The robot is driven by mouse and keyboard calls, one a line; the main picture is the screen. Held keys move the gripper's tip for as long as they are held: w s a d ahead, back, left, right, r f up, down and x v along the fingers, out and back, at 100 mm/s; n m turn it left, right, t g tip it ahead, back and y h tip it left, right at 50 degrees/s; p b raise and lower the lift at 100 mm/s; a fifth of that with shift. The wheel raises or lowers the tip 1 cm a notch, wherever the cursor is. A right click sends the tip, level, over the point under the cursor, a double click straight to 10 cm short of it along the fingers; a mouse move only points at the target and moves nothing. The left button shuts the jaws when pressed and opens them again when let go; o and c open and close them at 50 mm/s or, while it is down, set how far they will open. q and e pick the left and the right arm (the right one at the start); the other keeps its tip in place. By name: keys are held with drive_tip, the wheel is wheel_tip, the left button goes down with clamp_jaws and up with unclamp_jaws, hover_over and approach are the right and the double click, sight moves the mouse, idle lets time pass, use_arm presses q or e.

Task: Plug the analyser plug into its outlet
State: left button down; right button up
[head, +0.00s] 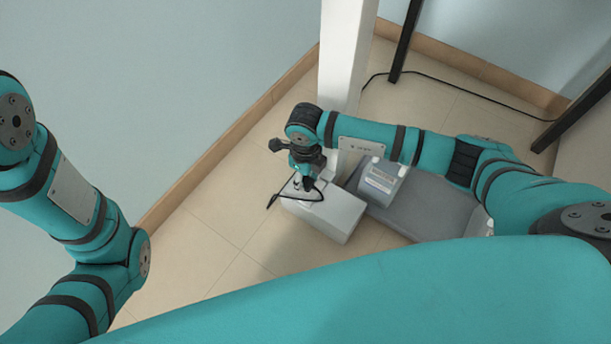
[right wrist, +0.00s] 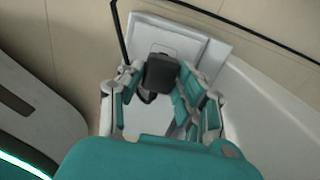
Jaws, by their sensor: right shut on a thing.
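My right gripper (head: 303,186) points down over the white outlet box (head: 335,217) on the floor. It is shut on the dark analyser plug (right wrist: 161,71), which sits between the fingers in the right wrist view. A black cable loops beside the gripper in the head view. The plug is over the box's top face, in front of a light square patch on it. The fingers and plug hide the contact area, so I cannot tell whether the plug touches or is in the outlet. My left arm shows at the left of the head view, but its gripper is out of view.
A white post (head: 346,60) stands just behind the box. A grey base (head: 425,205) with a light labelled block (head: 382,181) lies right of the box. Dark table legs (head: 405,40) and a cable along the floor are at the back. Tiled floor left of the box is clear.

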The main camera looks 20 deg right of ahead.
sight(305, 181)
drive_tip(key=shift+f+b, duration=0.4)
drive_tip(key=shift+f, duration=0.2)
drive_tip(key=o, duration=1.1)
drive_tip(key=shift+o, duration=0.2)
wheel_tip(305, 181, up, 12)
idle(0.3)
